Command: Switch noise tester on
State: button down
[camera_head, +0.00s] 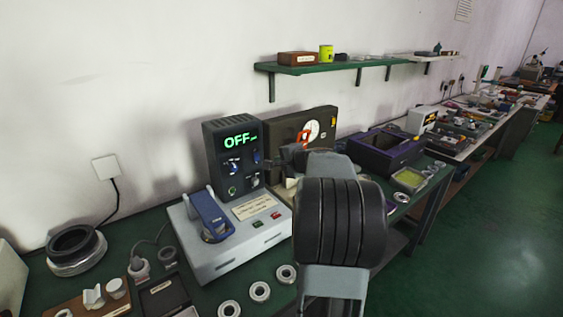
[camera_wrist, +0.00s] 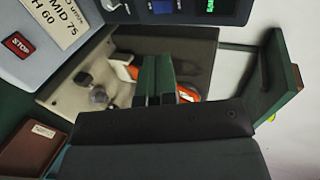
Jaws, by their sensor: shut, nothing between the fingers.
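The noise tester (camera_head: 236,250) stands on the bench, with a pale grey base and a dark upright panel whose green display (camera_head: 240,140) reads "OFF". A blue clamp-like part (camera_head: 210,217) sits on its base. A green button (camera_head: 257,224) and a red button (camera_head: 275,215) are on the base front. The wrist view shows a red STOP button (camera_wrist: 17,45) and part of a label. My gripper (camera_wrist: 154,82) is shut and empty, to the right of the tester, in front of the brown dial device (camera_head: 325,118). In the head view my arm hides most of my gripper.
A green wall shelf (camera_head: 330,67) hangs above the bench; it also shows in the wrist view (camera_wrist: 285,75). Several bearing rings (camera_head: 260,291) lie in front of the tester. A purple-edged dark box (camera_head: 388,150) stands to the right.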

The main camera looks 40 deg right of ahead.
dwell(0.3)
jog(key=s+a+f+n+g+y, duration=0.25)
jog(key=a+n, duration=0.25)
jog(key=a, duration=0.7)
jog(key=s+a+f+n+g+y, duration=0.25)
jog(key=s+a+n, duration=0.2)
jog(key=a, duration=0.75)
jog(key=s+a+f+n+g+h, duration=0.2)
jog(key=s+a+n, duration=0.1)
jog(key=s, duration=0.3)
jog(key=s+a+f+n+g+h, duration=0.2)
jog(key=s+a+f+n+g, duration=0.1)
jog(key=s+n, duration=0.3)
jog(key=shift+s+a+f, duration=0.15)
jog(key=shift+s+a, duration=0.2)
jog(key=shift+s, duration=0.4)
jog(key=shift+a, duration=0.1)
